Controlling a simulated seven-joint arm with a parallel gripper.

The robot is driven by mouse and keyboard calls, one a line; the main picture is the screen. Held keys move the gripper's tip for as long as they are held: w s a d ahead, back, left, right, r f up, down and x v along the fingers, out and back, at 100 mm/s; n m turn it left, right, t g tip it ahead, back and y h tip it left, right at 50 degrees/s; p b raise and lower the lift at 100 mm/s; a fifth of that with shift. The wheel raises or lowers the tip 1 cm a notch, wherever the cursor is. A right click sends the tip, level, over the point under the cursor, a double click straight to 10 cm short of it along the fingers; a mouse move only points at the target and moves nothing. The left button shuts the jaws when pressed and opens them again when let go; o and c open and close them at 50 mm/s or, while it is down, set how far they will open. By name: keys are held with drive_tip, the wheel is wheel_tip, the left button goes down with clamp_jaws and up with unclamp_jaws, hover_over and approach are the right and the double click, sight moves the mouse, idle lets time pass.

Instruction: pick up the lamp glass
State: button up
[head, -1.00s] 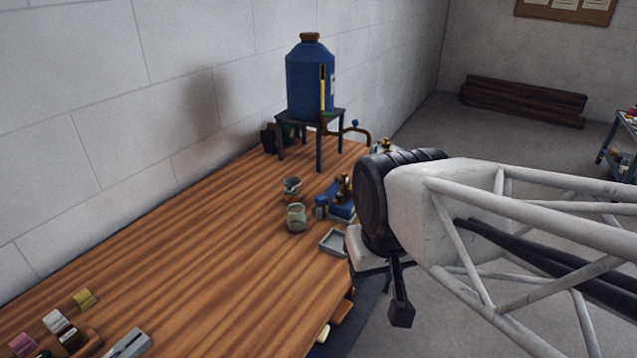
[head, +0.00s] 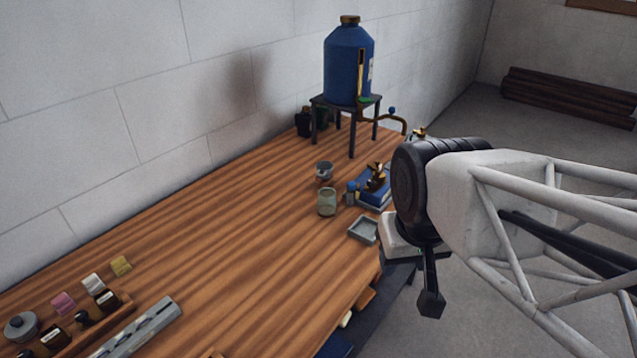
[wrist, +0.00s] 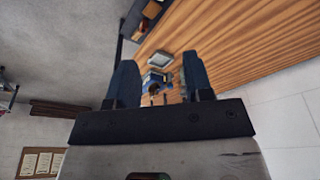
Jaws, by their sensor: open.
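A squat, pale green, see-through glass vessel (head: 327,202) stands upright on the wooden bench in the head view; it may be the lamp glass, though I cannot be sure. My gripper (wrist: 160,78) shows in the wrist view with its two blue fingers apart and nothing held between them. Beyond the fingers are a small grey tray (wrist: 158,58) and a blue-based thing with brass parts. I cannot make out the glass vessel clearly in the wrist view; the right finger covers part of the bench.
A grey cup (head: 324,171) stands just behind the glass vessel. To its right are the blue-based brass thing (head: 374,188) and the grey tray (head: 363,230). A blue tank (head: 348,65) stands on a dark stand behind. The middle of the bench (head: 215,235) is clear.

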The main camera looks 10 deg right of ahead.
idle(0.3)
drive_tip(key=o, duration=0.7)
drive_tip(key=shift+o, duration=0.2)
drive_tip(key=n+g, duration=0.3)
drive_tip(key=n, duration=1)
hover_over(327, 203)
drive_tip(key=w, duration=0.3)
wheel_tip(327, 203, down, 15)
drive_tip(key=shift+s+d+f, duration=0.1)
drive_tip(key=shift+d, duration=0.35)
